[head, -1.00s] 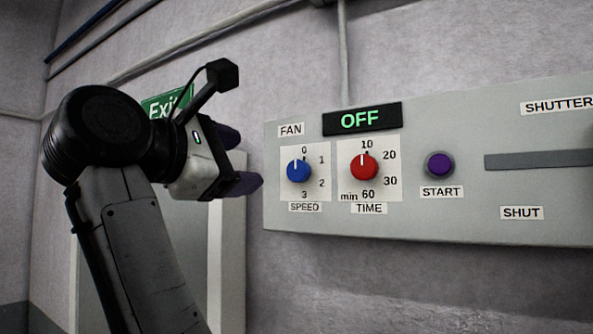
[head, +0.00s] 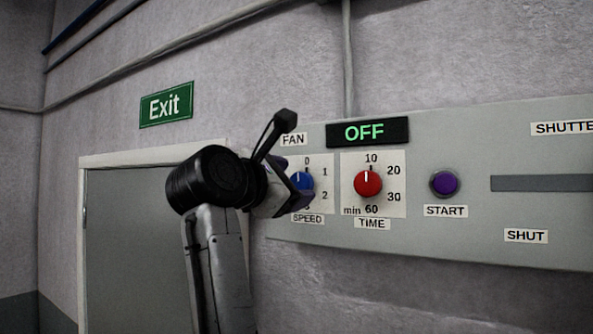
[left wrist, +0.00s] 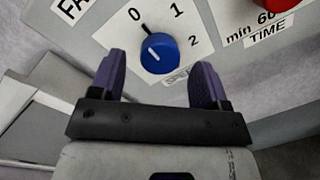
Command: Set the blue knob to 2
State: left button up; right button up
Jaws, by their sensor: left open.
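The blue knob (head: 302,181) sits on the fan's SPEED dial, a white plate marked 0, 1, 2 and 3. In the head view its white line points up to 0, and my left gripper partly covers the dial. In the left wrist view the blue knob (left wrist: 158,53) lies ahead of the fingers, between their lines, with its pointer toward the 0. My left gripper (head: 298,190) is open and empty in front of the dial; it also shows in the left wrist view (left wrist: 158,80). I cannot tell whether a finger touches the knob. My right gripper is not in view.
On the same grey panel, the red TIME knob (head: 368,183) is close to the right, then the purple START button (head: 444,184) and the shutter slot (head: 540,184). The display (head: 368,132) reads OFF. A grey door (head: 135,240) is at the left.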

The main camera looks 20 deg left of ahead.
pick_arm(q)
jog(key=shift+p+x, duration=0.35)
jog(key=shift+x, duration=0.8)
jog(key=shift+c, duration=0.3)
jog(key=c, duration=0.9)
jog(key=shift+o, duration=0.2)
